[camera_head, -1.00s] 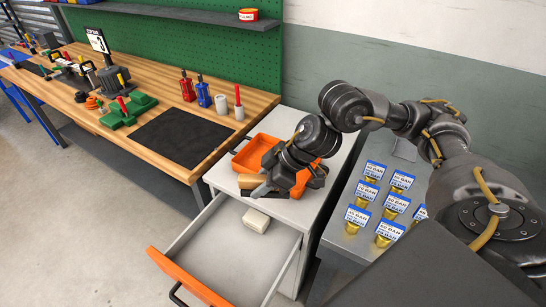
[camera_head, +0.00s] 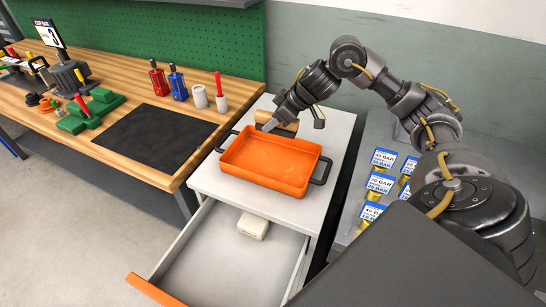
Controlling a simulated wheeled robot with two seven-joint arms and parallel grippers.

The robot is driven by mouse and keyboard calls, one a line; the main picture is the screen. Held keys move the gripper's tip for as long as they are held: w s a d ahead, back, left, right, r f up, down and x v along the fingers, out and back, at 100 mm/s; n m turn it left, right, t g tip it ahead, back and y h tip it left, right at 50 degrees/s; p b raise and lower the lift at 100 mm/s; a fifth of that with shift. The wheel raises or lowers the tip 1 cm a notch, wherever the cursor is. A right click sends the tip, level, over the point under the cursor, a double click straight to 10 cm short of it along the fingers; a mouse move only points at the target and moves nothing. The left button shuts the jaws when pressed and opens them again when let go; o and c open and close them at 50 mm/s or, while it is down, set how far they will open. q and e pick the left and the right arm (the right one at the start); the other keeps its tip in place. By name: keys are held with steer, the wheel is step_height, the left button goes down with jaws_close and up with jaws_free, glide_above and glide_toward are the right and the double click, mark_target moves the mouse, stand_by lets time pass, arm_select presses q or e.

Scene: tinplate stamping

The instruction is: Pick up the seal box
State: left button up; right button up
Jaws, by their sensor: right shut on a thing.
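My right gripper (camera_head: 276,120) is shut on a small tan, box-like thing (camera_head: 288,125) beyond the far edge of the orange tray. Its fingers and the arm hide part of this thing. I cannot tell whether it touches the cabinet top. A small cream box (camera_head: 253,226) lies in the open drawer (camera_head: 228,256), near its back, with faint marks on its top. No readable label shows which of these two is the seal box. My left gripper is not in view.
The empty orange tray (camera_head: 270,162) with dark handles stands on the white cabinet (camera_head: 217,184). Blue-labelled pouches (camera_head: 381,184) stand on a grey surface at right. Most of the drawer is bare.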

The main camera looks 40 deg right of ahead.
steer(key=shift+s+d+f, duration=0.1)
steer(key=shift+d, duration=0.85)
steer(key=shift+s+d+m, duration=0.15)
steer(key=shift+d+m, duration=0.1)
steer(key=shift+m, duration=0.05)
steer(key=shift+r, duration=0.2)
steer(key=w+d+f, duration=0.2)
steer(key=d+f, duration=0.1)
steer(key=w+d+f+p, duration=0.1)
steer(key=w+d+f, duration=0.2)
steer(key=d, duration=0.1)
steer(key=w+d+f, duration=0.3)
steer(key=shift+d, duration=0.15)
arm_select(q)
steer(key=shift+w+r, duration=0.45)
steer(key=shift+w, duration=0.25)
arm_select(e)
steer(key=shift+w+d+f, duration=0.2)
steer(key=shift+f, duration=0.1)
steer(key=shift+f, duration=0.1)
